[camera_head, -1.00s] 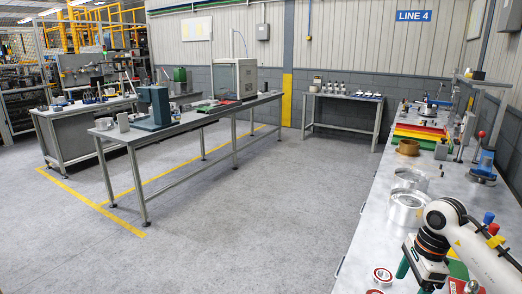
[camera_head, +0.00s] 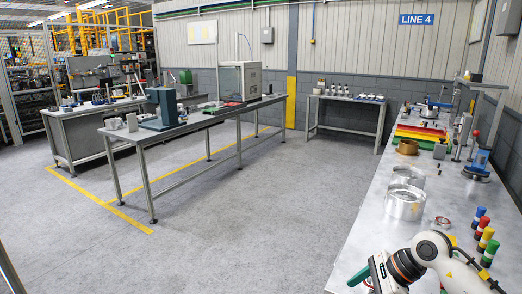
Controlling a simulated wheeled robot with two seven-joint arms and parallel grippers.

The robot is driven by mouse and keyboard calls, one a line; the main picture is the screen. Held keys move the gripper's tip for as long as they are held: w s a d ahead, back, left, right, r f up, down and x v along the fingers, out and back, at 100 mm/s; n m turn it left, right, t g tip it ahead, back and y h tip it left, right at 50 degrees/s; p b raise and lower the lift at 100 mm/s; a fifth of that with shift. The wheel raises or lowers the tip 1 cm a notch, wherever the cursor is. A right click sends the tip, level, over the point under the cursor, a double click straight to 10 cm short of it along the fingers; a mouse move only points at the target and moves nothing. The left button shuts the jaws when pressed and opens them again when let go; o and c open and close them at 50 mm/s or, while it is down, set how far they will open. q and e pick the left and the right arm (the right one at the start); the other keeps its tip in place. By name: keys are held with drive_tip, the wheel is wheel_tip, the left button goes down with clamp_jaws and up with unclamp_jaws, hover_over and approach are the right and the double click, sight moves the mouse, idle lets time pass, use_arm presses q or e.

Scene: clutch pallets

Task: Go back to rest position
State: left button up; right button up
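My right arm comes in at the lower right of the head view, white with a dark and orange wrist. Its gripper (camera_head: 362,280) hangs low over the near end of the right-hand workbench (camera_head: 352,245), at the bottom edge of the picture. One green finger shows; the rest is cut off or hidden, so I cannot tell its opening or whether it holds anything. My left gripper is not in view.
On the right-hand bench stand silver ring-shaped housings (camera_head: 404,203), a brown ring (camera_head: 407,147), a small red-and-silver disc (camera_head: 442,222) and coloured cylinders (camera_head: 487,243) close to my arm. A long table (camera_head: 185,125) stands left. The grey floor (camera_head: 260,220) between is clear.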

drive_tip(key=s+a+r+m+t+y, duration=0.1)
drive_tip(key=a+r+m+t+y, duration=0.35)
drive_tip(key=a, duration=0.25)
drive_tip(key=s+a+r+m+t+y, duration=0.1)
drive_tip(key=a+r+m+t+y, duration=0.2)
drive_tip(key=a+r+m+y, duration=0.3)
drive_tip(key=d+f+m+t+h, duration=0.2)
drive_tip(key=d+m+t+h, duration=0.4)
drive_tip(key=m, duration=0.6)
drive_tip(key=d+f+m+t+h, duration=0.2)
drive_tip(key=d+m+t+h, duration=0.25)
drive_tip(key=m+h, duration=0.6)
drive_tip(key=s+d+f+m+g+h, duration=0.25)
drive_tip(key=s+f+m+g, duration=0.25)
drive_tip(key=f+m, duration=0.45)
drive_tip(key=s+a+f+m+g+y, duration=0.1)
drive_tip(key=s+f+m+g, duration=0.4)
drive_tip(key=s, duration=0.5)
drive_tip(key=s+f+m+g+y, duration=0.1)
drive_tip(key=s+f+m+g, duration=0.2)
drive_tip(key=s+f+g, duration=0.55)
drive_tip(key=s+f, duration=0.2)
drive_tip(key=f, duration=1.1)
drive_tip(key=s+f, duration=0.2)
drive_tip(key=f, duration=1.1)
drive_tip(key=s+d+f, duration=0.2)
drive_tip(key=s+f, duration=1.2)
drive_tip(key=shift+s+d+f+n, duration=0.15)
drive_tip(key=shift+d+n, duration=0.05)
drive_tip(key=shift+n, duration=0.25)
